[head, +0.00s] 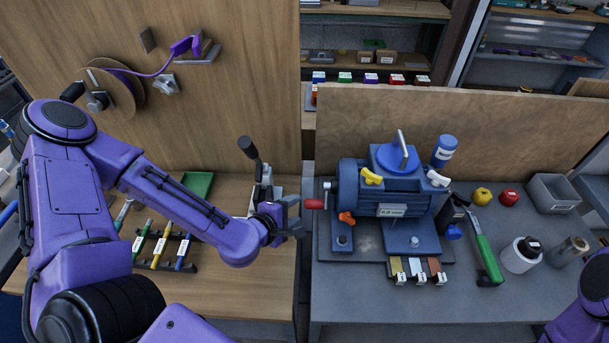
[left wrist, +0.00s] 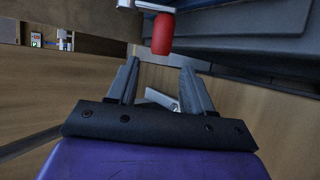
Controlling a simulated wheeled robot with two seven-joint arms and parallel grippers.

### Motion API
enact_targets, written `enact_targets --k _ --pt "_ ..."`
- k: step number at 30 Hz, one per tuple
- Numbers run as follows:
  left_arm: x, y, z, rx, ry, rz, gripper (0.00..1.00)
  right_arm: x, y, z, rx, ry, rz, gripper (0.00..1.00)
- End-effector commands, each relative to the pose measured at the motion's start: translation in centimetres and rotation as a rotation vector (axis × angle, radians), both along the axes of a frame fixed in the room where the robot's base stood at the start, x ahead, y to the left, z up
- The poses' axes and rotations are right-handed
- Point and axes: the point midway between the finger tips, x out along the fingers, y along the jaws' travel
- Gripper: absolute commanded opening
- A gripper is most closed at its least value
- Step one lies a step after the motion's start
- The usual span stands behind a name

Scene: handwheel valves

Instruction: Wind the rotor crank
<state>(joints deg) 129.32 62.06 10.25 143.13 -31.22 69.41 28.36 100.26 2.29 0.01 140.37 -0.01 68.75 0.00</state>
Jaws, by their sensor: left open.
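The rotor crank is on the left side of a blue machine (head: 392,190). Its red handle (head: 314,204) sticks out to the left. In the left wrist view the red handle (left wrist: 163,33) hangs from a pale metal arm, ahead of and just beyond the fingertips. My left gripper (head: 296,216) is just left of the handle in the head view, apart from it. In the left wrist view its two fingers (left wrist: 160,78) are spread with nothing held between them. My right gripper is out of view; only part of my right arm shows at the lower right.
The machine stands on a grey bench (head: 400,298). A dark upright lever (head: 250,152) stands behind my left gripper on the wooden bench (head: 240,290). A green-handled hammer (head: 487,255), white canister (head: 517,257) and grey bin (head: 553,194) are to the machine's right.

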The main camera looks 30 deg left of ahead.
Motion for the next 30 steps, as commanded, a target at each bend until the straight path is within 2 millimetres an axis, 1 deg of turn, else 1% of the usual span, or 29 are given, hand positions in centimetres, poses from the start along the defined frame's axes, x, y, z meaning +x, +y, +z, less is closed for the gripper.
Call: enact_targets --k 1,4,15,17,25,26,27,30 --pt "0.5 -0.1 -0.8 0.001 -0.005 -0.002 0.51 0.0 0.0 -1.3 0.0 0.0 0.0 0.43" --pt "1.4 -0.2 -1.4 -0.001 -0.003 -0.001 0.51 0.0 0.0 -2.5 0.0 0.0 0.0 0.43" --pt "5.3 -0.7 -3.4 0.001 -0.001 -0.005 0.51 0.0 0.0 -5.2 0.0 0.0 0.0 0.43" --pt "5.4 -0.7 -3.0 -0.001 0.0 -0.003 0.51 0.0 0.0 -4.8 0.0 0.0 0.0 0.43" --pt "5.5 -0.7 -3.0 -0.001 0.0 -0.003 0.51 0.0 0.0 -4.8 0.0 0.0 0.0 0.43" --pt "5.5 -0.7 -3.0 -0.001 0.0 -0.003 0.47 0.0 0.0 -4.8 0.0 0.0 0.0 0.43" --pt "5.5 -0.7 -3.0 -0.001 0.0 -0.003 0.34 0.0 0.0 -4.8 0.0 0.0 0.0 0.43" --pt "5.5 -0.7 -3.0 -0.001 -0.001 -0.003 0.06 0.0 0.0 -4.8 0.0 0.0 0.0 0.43"
